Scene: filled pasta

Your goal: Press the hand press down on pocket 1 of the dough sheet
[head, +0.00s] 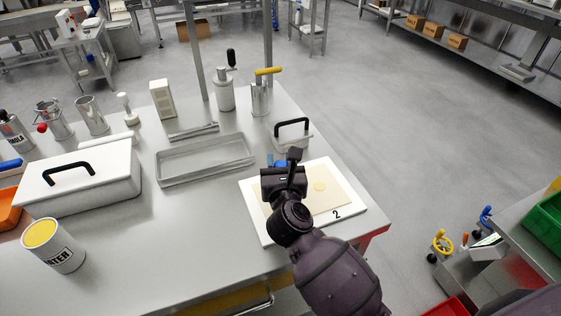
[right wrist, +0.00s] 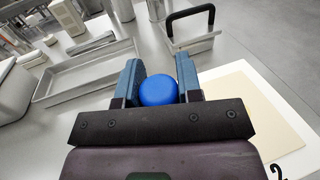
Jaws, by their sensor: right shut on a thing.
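The dough sheet (head: 335,190) is pale yellow and lies on a white board (head: 350,228) marked "2" at the table's right end. A round yellow mound (head: 319,187) shows on the sheet. My right gripper (head: 278,163) is over the board's left part and hides that part of the sheet, so pocket 1 cannot be made out. In the right wrist view its fingers (right wrist: 160,85) are shut on the hand press, whose round blue knob (right wrist: 158,90) shows between them. The press's lower end is hidden, so its contact with the dough cannot be judged. My left gripper is not in view.
A black-handled tool (head: 293,132) stands just behind the board. An empty metal tray (head: 205,160) lies to the left. A white box with a black handle (head: 85,195) and a yellow-topped can (head: 53,245) stand further left. The table's front middle is clear.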

